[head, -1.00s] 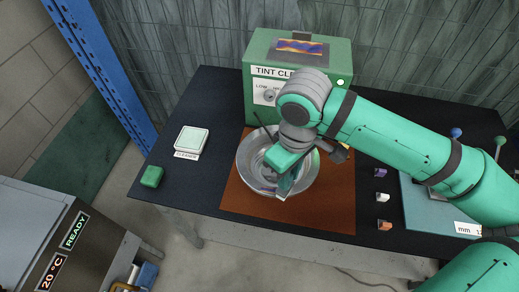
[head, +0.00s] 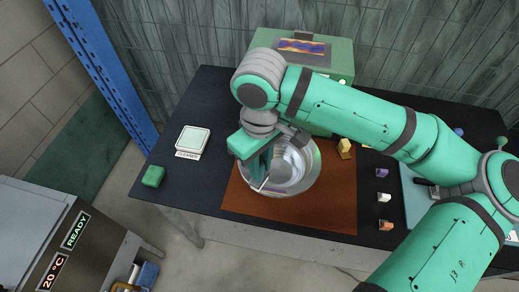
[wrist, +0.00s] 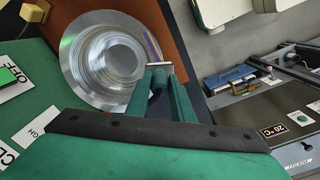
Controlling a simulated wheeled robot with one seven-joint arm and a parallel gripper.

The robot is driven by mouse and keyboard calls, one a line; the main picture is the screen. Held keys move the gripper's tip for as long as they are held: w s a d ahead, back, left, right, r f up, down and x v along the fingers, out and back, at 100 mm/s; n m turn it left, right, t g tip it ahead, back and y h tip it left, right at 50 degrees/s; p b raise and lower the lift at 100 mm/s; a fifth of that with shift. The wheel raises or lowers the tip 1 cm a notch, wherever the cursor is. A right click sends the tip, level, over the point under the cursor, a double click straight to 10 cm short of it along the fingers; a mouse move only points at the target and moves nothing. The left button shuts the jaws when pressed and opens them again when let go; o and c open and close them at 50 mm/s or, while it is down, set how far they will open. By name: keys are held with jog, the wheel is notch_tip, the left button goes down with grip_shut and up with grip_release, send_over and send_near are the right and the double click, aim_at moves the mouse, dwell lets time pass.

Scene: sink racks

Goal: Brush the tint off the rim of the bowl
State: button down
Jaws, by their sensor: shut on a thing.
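The shiny metal bowl (head: 292,172) stands on the brown mat; it also shows in the wrist view (wrist: 105,60). A blue-purple strip of tint (wrist: 152,45) shows on the rim close to my fingertips. My gripper (head: 262,168) is over the left front part of the bowl, pointing down. In the wrist view its two green fingers (wrist: 160,75) are shut on a dark-handled tool, seemingly a brush (wrist: 155,84), mostly hidden between them. A thin pale bar shows at the fingertips. I cannot tell whether the brush touches the rim.
The green tint cleaner machine (head: 340,65) stands behind the bowl, partly hidden by my arm. A white cleaner pad (head: 193,140) and a green block (head: 153,176) lie to the left. Small blocks (head: 383,197) lie right of the brown mat (head: 335,208).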

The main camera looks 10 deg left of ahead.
jog(key=shift+r, duration=2.8)
